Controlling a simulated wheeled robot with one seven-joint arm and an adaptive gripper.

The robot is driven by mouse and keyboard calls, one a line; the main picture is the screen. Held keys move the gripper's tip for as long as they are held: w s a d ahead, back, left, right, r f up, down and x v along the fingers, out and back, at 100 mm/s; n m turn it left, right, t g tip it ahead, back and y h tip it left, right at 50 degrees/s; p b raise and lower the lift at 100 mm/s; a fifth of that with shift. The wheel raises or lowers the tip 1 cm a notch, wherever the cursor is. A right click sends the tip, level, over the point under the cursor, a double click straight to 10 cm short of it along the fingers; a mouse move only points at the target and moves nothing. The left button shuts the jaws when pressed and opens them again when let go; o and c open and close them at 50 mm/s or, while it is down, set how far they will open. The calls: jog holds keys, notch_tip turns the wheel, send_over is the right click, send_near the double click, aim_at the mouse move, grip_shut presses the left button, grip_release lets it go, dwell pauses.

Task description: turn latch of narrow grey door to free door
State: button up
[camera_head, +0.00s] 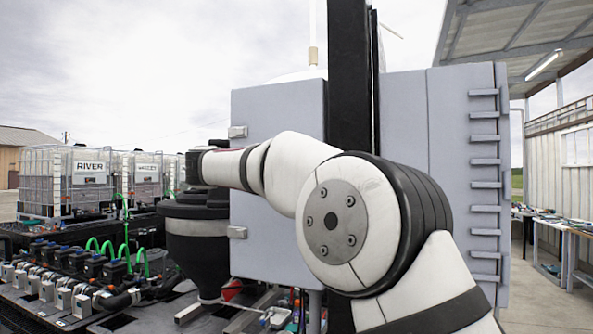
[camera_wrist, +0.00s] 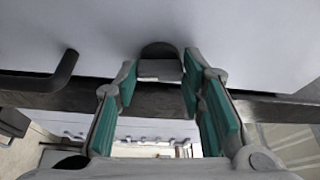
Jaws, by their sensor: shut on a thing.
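In the wrist view my gripper (camera_wrist: 160,78) has its green-padded fingers on either side of a dark, rounded latch (camera_wrist: 161,52). The fingers are shut on it, and the latch lies between the fingertips. The latch sits on a pale grey panel (camera_wrist: 245,35) that fills the top of the view. A black bar handle (camera_wrist: 52,76) stands out from the panel at the left. In the head view my arm crosses a grey cabinet (camera_head: 275,110), and my gripper and the latch are hidden. I cannot tell which panel there is the narrow door.
Metal hinges (camera_head: 237,132) show on the cabinet's left edge, and fins (camera_head: 484,185) line its right side. A dark round vessel (camera_head: 197,235) stands close left of the cabinet. Caged tanks (camera_head: 65,180) and hoses lie further left. Tables (camera_head: 570,235) stand at the far right.

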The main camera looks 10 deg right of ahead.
jog(key=shift+m+g, duration=0.3)
jog(key=shift+m, duration=0.3)
jog(key=o, duration=1.1)
jog(key=shift+o, duration=0.2)
jog(key=v, duration=1.2)
jog(key=shift+r, duration=0.2)
jog(key=shift+s+d, duration=0.1)
jog(key=shift+s, duration=0.05)
